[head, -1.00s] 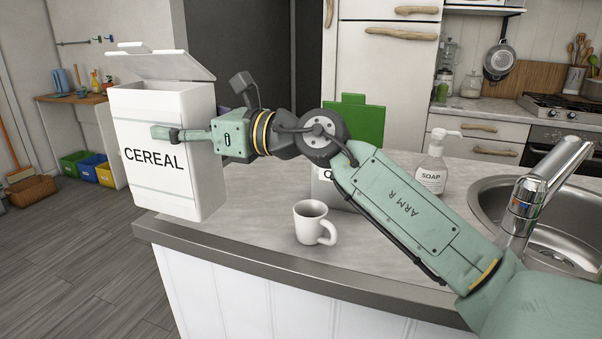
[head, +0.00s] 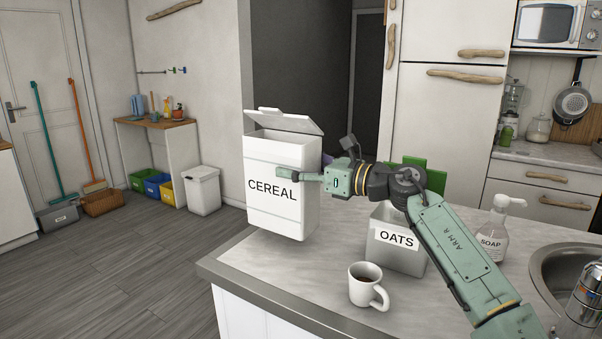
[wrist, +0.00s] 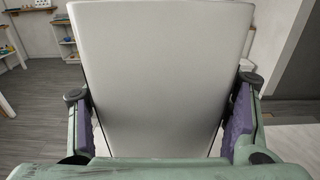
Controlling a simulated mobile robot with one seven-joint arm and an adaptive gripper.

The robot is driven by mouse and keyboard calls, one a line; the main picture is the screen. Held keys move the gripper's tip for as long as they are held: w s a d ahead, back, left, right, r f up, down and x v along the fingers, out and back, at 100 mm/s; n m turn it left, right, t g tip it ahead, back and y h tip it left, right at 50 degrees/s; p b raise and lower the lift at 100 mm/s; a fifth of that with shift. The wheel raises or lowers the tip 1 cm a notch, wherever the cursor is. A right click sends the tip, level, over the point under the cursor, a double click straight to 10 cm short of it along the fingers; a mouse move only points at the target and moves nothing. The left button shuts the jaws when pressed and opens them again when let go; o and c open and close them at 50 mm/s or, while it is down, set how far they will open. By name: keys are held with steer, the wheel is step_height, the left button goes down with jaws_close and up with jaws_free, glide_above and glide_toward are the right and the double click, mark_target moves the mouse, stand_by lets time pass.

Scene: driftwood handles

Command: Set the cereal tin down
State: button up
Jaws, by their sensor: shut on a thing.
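The cereal tin (head: 281,212) is a tall white box labelled CEREAL, with its hinged lid (head: 283,121) open at the top. My gripper (head: 304,177) is shut on the tin from the right in the head view, with one finger across its front. In the wrist view the tin's pale side (wrist: 160,75) fills the space between my two purple-padded fingers. The tin is upright at the left end of the grey counter (head: 262,262). I cannot tell whether its base touches the counter.
A grey OATS container (head: 398,258) and a white mug (head: 366,287) with dark contents stand on the counter right of the tin. A soap bottle (head: 491,232), a green object (head: 432,177) and the sink (head: 560,265) are farther right. Bare counter lies in front of the tin.

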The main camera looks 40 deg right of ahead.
steer(key=f, duration=0.1)
steer(key=f+p, duration=0.1)
steer(key=d+f+p, duration=0.1)
steer(key=shift+w+d+f, duration=0.1)
steer(key=shift+w+f, duration=0.15)
steer(key=shift+f, duration=0.05)
stand_by(0.3)
steer(key=shift+f, duration=0.2)
steer(key=o, duration=1.9)
steer(key=shift+o, duration=0.2)
steer(key=shift+r, duration=0.1)
steer(key=b+v, duration=0.4)
steer(key=v, duration=0.8)
